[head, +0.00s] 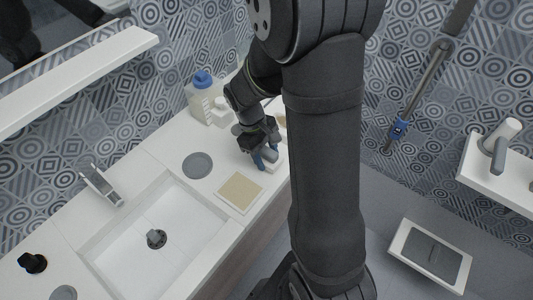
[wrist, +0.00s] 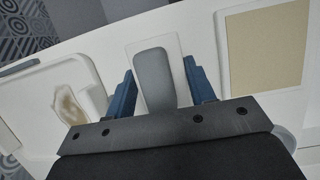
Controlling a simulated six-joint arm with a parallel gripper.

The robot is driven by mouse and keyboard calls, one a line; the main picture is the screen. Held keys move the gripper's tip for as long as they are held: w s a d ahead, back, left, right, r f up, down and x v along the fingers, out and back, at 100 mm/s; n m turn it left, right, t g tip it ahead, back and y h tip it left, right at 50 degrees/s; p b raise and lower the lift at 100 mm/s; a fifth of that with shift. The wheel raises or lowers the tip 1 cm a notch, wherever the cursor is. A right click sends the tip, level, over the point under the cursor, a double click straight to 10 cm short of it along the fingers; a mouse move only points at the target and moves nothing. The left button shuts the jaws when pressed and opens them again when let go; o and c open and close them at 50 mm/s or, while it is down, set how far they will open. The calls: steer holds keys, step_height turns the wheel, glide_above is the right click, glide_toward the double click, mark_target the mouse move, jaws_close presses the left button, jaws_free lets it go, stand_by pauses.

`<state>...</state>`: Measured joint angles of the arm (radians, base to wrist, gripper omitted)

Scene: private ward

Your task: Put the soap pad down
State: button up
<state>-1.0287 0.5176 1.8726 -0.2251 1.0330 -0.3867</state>
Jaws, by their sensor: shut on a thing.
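The soap pad looks like a flat white rectangle with a rounded grey grip on top (wrist: 153,78). My gripper (head: 266,159) is shut on it, with the blue fingers on either side of the grey part in the wrist view (wrist: 161,80). In the head view the pad's white edge (head: 272,167) shows at the fingertips, low over the white counter. I cannot tell whether it touches the counter. A beige square in a white frame (head: 240,193) lies on the counter just in front of the gripper; it is at the right in the wrist view (wrist: 265,48).
A white tray with a brown stain (wrist: 70,104) is at the left in the wrist view. A blue-capped bottle (head: 203,98) stands behind the gripper. A grey disc (head: 197,165) and the sink (head: 155,240) are to the left. My arm hides the counter's right end.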

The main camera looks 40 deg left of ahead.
steer(key=shift+f, duration=0.1)
steer(key=shift+f, duration=0.45)
steer(key=o, duration=1.3)
steer(key=v, duration=1.3)
steer(key=shift+d+r, duration=0.15)
steer(key=shift+d, duration=0.05)
steer(key=x, duration=1.3)
steer(key=shift+a, duration=0.15)
steer(key=shift+r, duration=0.3)
